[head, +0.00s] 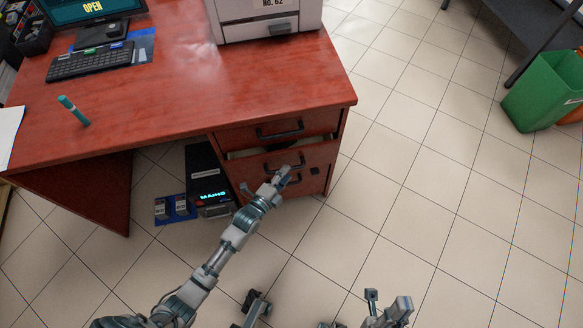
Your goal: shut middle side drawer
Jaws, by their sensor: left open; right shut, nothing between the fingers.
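The red wooden desk (200,75) has a stack of drawers with dark handles under its right end. The middle side drawer (244,170) stands partly pulled out. A pale strip of its inside, with something dark in it, shows below the closed top drawer (235,139). My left gripper (279,181) is open at the drawer fronts, just below the middle drawer's handle (284,160). I cannot tell whether it touches the front. It partly covers the lower drawer front (318,182). My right gripper (388,308) is shut and empty, low over the floor and away from the desk.
A black computer tower (205,172) and small blue packs (172,208) stand under the desk, left of the drawers. A printer (265,18), keyboard (90,61) and teal marker (73,110) are on top. A green bin (542,92) stands at right. Tiled floor between is clear.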

